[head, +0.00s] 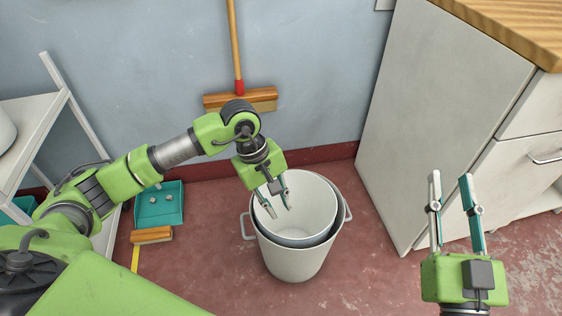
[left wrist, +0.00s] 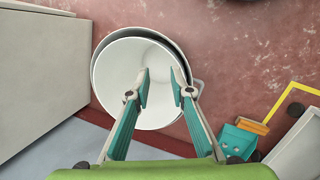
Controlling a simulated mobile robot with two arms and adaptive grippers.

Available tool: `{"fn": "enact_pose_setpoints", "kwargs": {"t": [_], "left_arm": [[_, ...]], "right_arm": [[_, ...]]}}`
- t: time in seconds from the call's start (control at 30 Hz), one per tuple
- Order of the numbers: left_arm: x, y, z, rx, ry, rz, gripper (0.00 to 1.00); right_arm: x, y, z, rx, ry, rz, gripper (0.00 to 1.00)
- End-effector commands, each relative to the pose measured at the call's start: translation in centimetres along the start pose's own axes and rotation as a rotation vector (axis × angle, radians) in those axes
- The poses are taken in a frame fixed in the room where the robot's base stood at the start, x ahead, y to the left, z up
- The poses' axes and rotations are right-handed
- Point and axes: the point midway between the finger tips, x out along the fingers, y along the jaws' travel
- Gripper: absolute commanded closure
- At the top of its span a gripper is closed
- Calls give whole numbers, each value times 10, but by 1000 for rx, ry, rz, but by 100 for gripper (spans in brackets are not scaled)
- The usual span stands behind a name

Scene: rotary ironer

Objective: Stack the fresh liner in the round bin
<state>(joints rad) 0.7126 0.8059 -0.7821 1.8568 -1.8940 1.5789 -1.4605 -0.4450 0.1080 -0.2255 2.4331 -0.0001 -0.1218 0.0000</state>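A pale round bin (head: 290,263) with side handles stands on the red floor; it also shows in the left wrist view (left wrist: 184,59). A white liner (head: 315,205) sits inside the bin, off-centre against its rim, with a dark gap along one side; the left wrist view shows it from above (left wrist: 118,80). How deep it sits is hidden. My left gripper (head: 272,205) is open and empty over the liner's mouth; its parted fingers also show in the left wrist view (left wrist: 162,75). My right gripper (head: 450,178) is open and empty, right of the bin.
A white cabinet (head: 440,110) with a wooden top stands right of the bin. A broom (head: 238,80) leans on the wall behind. A teal dustpan (head: 158,207) and small brush (head: 152,235) lie to the left. A white shelf (head: 35,125) stands far left.

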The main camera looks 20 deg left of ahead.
Motion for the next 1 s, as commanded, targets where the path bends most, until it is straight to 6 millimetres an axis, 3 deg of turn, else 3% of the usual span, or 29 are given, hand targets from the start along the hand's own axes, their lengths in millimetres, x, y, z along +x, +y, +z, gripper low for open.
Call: {"fn": "enact_pose_setpoints", "kwargs": {"t": [0.03, 0.07, 0.1, 0.17, 0.2, 0.27, 0.3, 0.33, 0.4, 0.47, 0.53, 0.6, 0.63, 0.7, 0.8, 0.9, 1.0], "left_arm": [[12, 11, 44, -34, -128, 49, 79], [15, 19, 72, -65, -215, 84, 79], [15, 29, 112, -120, -344, 126, 79], [4, 44, 171, -223, -556, 179, 79], [-10, 54, 208, -305, -710, 204, 79], [-43, 69, 258, -454, -961, 223, 79], [-73, 79, 285, -573, -1148, 218, 79], [-99, 86, 299, -672, -1295, 205, 79], [-159, 101, 310, -912, -1634, 133, 79], [-204, 110, 297, -1124, -1918, 25, 79], [-241, 115, 262, -1368, -2236, -152, 79], [-257, 114, 216, -1590, -2527, -388, 79], [-258, 111, 197, 1650, 2603, 494, 79], [-249, 102, 158, 1472, 2300, 630, 79], [-226, 87, 122, 1261, 1977, 754, 79], [-207, 75, 105, 1127, 1779, 819, 79], [-197, 70, 99, 1065, 1692, 847, 79]], "right_arm": [[0, 0, 0, 0, 0, 0, 72], [0, 0, 0, 0, 0, 0, 72], [0, 0, 0, 0, 1, 0, 72], [0, 0, 0, 0, 1, 0, 72], [0, 0, 0, 0, 2, 0, 72], [0, 0, 0, 0, 2, 0, 72], [0, 0, 0, 0, 2, 0, 72], [0, 0, 0, 0, 2, 0, 72], [0, 0, -1, 0, 2, 0, 72], [0, 0, -1, 0, 3, 1, 72], [0, 0, -1, 0, 3, 1, 72], [0, 0, -1, 0, 3, 1, 72], [0, 0, -1, 0, 3, 1, 72], [0, 0, -1, 0, 3, 1, 72], [0, 0, -1, 0, 3, 1, 72], [0, 0, -1, 0, 3, 0, 72], [0, 0, -1, 0, 3, 0, 72]]}}
